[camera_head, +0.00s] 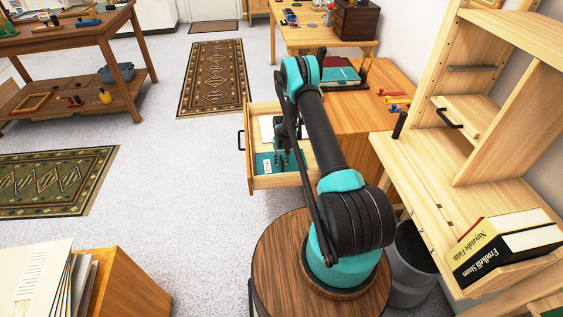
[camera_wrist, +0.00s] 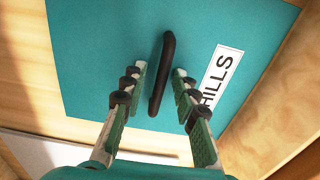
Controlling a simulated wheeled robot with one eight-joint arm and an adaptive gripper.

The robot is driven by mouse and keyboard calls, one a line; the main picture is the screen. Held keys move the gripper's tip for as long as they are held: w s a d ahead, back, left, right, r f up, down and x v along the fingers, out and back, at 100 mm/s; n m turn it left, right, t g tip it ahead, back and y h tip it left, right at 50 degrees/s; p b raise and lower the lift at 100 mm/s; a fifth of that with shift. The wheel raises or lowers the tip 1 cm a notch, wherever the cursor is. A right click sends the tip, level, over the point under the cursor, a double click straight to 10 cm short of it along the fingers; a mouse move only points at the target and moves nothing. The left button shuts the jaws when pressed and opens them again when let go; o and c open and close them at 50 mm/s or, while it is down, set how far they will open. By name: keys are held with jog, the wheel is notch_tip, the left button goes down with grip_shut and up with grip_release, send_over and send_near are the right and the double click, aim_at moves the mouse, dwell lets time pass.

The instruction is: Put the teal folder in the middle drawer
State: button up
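The teal folder (camera_wrist: 100,60) lies flat in an open wooden drawer (camera_head: 285,182). It has a black handle (camera_wrist: 161,75) and a white label reading "HILLS" (camera_wrist: 220,75). In the head view the folder (camera_head: 263,160) shows at the drawer's near end. My gripper (camera_wrist: 158,78) is open above the folder, with one finger on each side of the black handle. A gap shows between each finger and the handle. In the head view my arm hides part of the drawer and most of the gripper. Which drawer level this is, I cannot tell.
White paper (camera_head: 267,128) lies in the drawer's far part. The wooden cabinet (camera_head: 372,115) holds items on top. A shelf unit (camera_head: 475,110) with books (camera_head: 505,245) stands at right, above a grey bin (camera_head: 411,270). Floor left of the drawer is clear.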

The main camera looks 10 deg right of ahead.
jog(key=shift+r, duration=0.1)
jog(key=s+d+r+t, duration=0.1)
jog(key=s+r, duration=0.2)
jog(key=r, duration=1)
jog(key=s+d+r, duration=0.1)
jog(key=s+r, duration=0.1)
jog(key=r, duration=1.1)
jog(key=s+d+r+t, duration=0.1)
jog(key=s+r, duration=1)
jog(key=s+d+r+t, duration=0.1)
jog(key=s, duration=1.1)
jog(key=s+d+r+t, duration=0.1)
jog(key=s+r, duration=0.1)
jog(key=s, duration=1)
jog(key=shift+s+r, duration=0.25)
jog(key=shift+s, duration=0.1)
jog(key=shift+d, duration=0.15)
